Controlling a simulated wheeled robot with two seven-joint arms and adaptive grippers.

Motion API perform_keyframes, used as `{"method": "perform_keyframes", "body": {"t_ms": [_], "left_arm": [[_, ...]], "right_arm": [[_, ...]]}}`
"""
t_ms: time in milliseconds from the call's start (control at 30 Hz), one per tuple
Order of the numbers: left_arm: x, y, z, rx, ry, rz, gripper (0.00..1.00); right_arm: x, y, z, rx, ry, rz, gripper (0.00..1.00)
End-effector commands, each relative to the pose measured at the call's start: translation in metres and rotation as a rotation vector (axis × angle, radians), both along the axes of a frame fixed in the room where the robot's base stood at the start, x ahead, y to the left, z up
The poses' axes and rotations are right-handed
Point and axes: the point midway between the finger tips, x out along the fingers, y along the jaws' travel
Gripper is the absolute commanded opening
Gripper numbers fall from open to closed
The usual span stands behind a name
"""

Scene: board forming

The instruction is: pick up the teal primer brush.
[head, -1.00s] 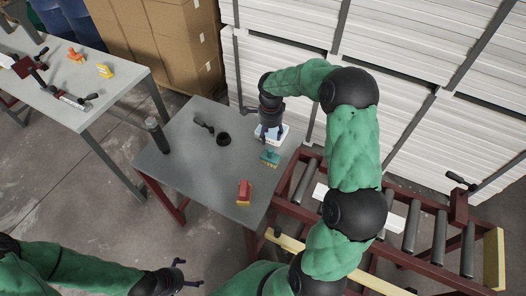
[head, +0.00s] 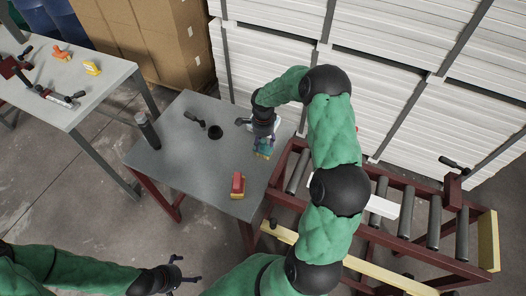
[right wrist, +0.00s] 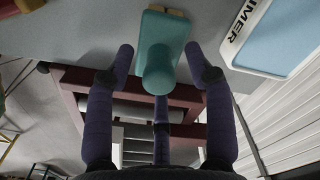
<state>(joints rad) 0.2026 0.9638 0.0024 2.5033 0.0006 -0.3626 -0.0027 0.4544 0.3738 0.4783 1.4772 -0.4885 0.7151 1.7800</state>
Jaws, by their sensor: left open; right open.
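The teal primer brush (head: 262,154) is near the right edge of the grey table, partly hidden under my right gripper (head: 264,138). In the right wrist view, the brush (right wrist: 158,38) has a flat teal body and a rounded knob handle pointing toward the camera. My right gripper's open fingers (right wrist: 160,52) stand on either side of the handle, with a gap on both sides. A third finger shows below the handle. My left gripper (head: 178,273) is open and empty, low in front of the table.
A white-rimmed blue primer tray (right wrist: 277,42) lies beside the brush. A red-and-yellow brush (head: 238,185), a dark flask (head: 147,131) and a black round object (head: 215,132) stand on the table. A roller conveyor (head: 378,205) lies to the right.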

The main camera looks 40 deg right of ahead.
Motion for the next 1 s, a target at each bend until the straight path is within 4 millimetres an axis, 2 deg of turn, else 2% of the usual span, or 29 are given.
{"method": "perform_keyframes", "body": {"t_ms": [233, 400, 433, 833, 1000], "left_arm": [[0.000, 0.000, 0.000, 0.000, 0.000, 0.000, 1.00], [0.000, 0.000, 0.000, 0.000, 0.000, 0.000, 1.00], [0.000, 0.000, 0.000, 0.000, 0.000, 0.000, 1.00], [0.000, 0.000, 0.000, 0.000, 0.000, 0.000, 1.00], [0.000, 0.000, 0.002, 0.000, 0.000, 0.000, 1.00]], "right_arm": [[0.000, 0.000, -0.003, -0.001, -0.001, 0.000, 0.54], [0.000, 0.000, -0.002, 0.000, -0.001, 0.000, 0.06], [0.000, 0.000, -0.003, -0.001, -0.001, 0.000, 0.00], [0.000, -0.001, 0.000, -0.002, -0.002, -0.001, 0.00], [0.001, -0.001, 0.011, -0.002, -0.004, -0.001, 0.00]]}}
